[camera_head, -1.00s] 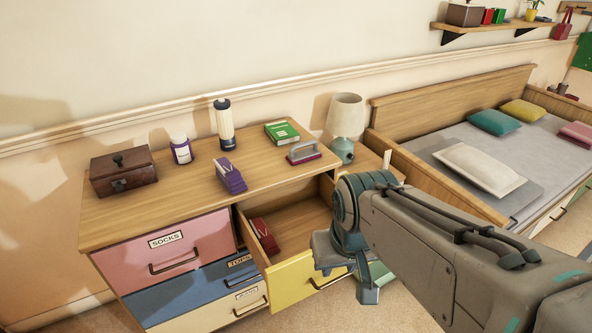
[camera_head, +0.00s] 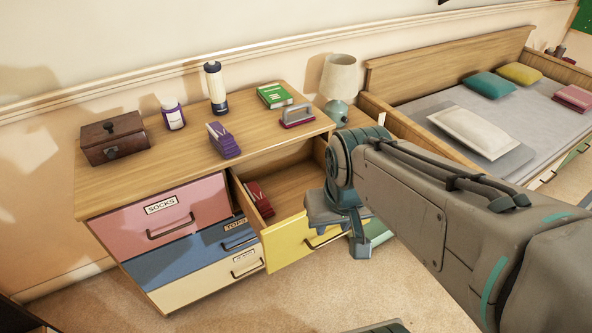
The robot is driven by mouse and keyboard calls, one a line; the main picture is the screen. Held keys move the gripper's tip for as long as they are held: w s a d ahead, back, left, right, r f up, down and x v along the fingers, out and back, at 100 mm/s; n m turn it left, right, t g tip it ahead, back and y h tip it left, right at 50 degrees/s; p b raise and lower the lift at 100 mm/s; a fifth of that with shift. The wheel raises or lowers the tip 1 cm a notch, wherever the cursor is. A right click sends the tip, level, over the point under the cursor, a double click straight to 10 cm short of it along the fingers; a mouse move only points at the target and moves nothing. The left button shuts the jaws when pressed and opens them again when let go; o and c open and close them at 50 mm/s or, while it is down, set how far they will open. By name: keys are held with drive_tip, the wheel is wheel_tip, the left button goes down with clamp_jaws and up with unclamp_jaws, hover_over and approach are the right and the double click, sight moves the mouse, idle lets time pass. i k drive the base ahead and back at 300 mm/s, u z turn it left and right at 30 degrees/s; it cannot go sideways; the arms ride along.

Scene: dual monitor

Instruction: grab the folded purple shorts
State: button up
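A folded purple item (camera_head: 224,140), which looks like the shorts, stands on the dresser top (camera_head: 185,165) near its front edge. A dark red folded item (camera_head: 259,198) lies inside the open yellow drawer (camera_head: 290,243), at its left side. My gripper (camera_head: 350,230) is in front of the right part of this drawer, by its handle, to the right of and lower than the purple item. It looks clear of the purple item. My arm hides part of the gripper, and its finger opening cannot be made out.
On the dresser stand a wooden box (camera_head: 113,137), a purple-and-white jar (camera_head: 173,113), a tall bottle (camera_head: 215,88), a green book (camera_head: 274,96) and a grey-handled object (camera_head: 298,115). A lamp (camera_head: 338,82) and bed (camera_head: 405,98) are to the right. The open drawer juts forward.

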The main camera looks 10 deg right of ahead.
sight(224, 142)
drive_tip(key=u, duration=0.3)
drive_tip(key=k, duration=0.4)
drive_tip(key=u, duration=1.25)
drive_tip(key=i, duration=1.1)
drive_tip(key=z, duration=1.2)
drive_tip(key=i, duration=0.55)
drive_tip(key=z, duration=0.5)
